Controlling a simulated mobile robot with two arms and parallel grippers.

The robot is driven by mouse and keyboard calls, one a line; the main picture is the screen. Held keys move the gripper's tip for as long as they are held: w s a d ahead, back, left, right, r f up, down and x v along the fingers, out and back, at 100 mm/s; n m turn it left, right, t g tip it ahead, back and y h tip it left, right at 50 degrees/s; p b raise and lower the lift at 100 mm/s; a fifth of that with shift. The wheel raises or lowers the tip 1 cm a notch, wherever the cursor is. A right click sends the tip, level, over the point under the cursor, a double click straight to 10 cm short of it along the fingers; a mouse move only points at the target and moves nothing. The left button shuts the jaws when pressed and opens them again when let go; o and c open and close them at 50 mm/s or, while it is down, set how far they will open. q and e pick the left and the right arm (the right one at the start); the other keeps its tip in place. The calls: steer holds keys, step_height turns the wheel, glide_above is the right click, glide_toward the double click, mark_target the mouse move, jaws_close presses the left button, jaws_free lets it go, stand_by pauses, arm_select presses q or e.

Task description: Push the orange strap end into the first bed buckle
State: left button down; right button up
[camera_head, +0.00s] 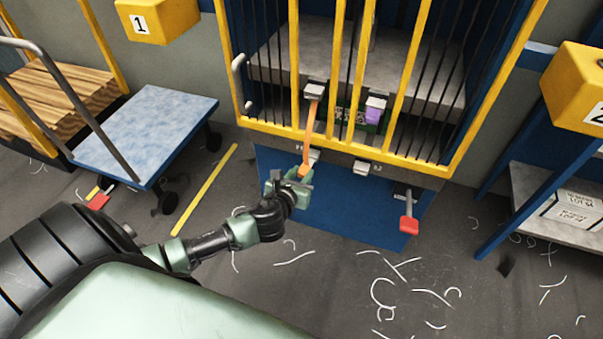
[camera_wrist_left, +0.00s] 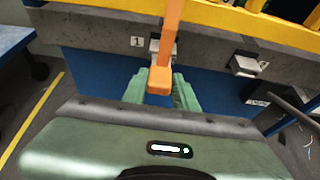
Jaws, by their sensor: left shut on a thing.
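The orange strap (camera_head: 309,135) hangs from a grey fitting (camera_head: 314,91) on the yellow-barred frame down to my left gripper (camera_head: 297,182). My left gripper is shut on the orange strap end (camera_wrist_left: 159,80), which shows between its green fingers (camera_wrist_left: 160,92) in the left wrist view. The first bed buckle (camera_head: 314,156) is a small grey block on the bed edge, just beyond the gripper. In the left wrist view this buckle (camera_wrist_left: 154,48), beside a "1" label, is partly behind the strap. The strap end appears outside it. My right gripper is not in view.
A second grey buckle (camera_head: 361,167) sits to the right, and a red-ended handle (camera_head: 408,224) hangs further right. A purple piece (camera_head: 375,112) is behind the bars. A blue-topped cart (camera_head: 145,130) stands left. White scraps litter the floor.

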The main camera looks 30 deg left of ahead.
mark_target(306, 168)
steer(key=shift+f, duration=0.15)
arm_select(q)
steer(key=shift+w, duration=0.2)
steer(key=shift+w+a, duration=0.15)
steer(key=shift+w, duration=0.35)
steer(key=shift+w+a, duration=0.1)
steer(key=shift+w, duration=0.3)
steer(key=c, duration=1)
jaws_free()
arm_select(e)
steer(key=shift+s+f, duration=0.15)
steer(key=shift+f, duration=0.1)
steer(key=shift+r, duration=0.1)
